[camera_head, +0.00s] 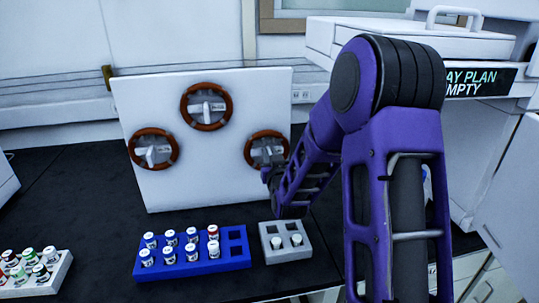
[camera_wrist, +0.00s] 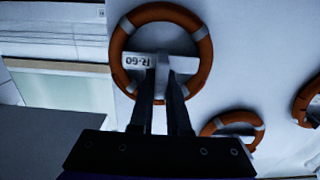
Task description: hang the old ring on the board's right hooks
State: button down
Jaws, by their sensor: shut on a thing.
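An orange-brown ring (camera_head: 254,136) with pale bands and a white crossbar is at the right of the white board (camera_head: 205,185). It fills the upper middle of the wrist view (camera_wrist: 119,42), its R-60 label upside down there. My gripper (camera_wrist: 163,72) is shut on this ring at its crossbar; in the head view its end is at the ring's lower right edge, with the fingers mostly hidden. The ring is upright, close against the board's face. I cannot tell whether it rests on the hooks, which are hidden.
Two similar rings are on the board, upper middle (camera_head: 228,98) and left (camera_head: 131,149). Below stand a blue rack (camera_head: 238,258) of vials, a grey rack (camera_head: 285,254) with two vials and a white rack (camera_head: 40,287). A white case (camera_head: 330,35) is at the back right.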

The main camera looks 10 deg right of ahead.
jog(key=c, duration=0.8)
grip_release()
jog(key=shift+s, duration=0.15)
jog(key=s, duration=0.9)
jog(key=shift+s, duration=0.4)
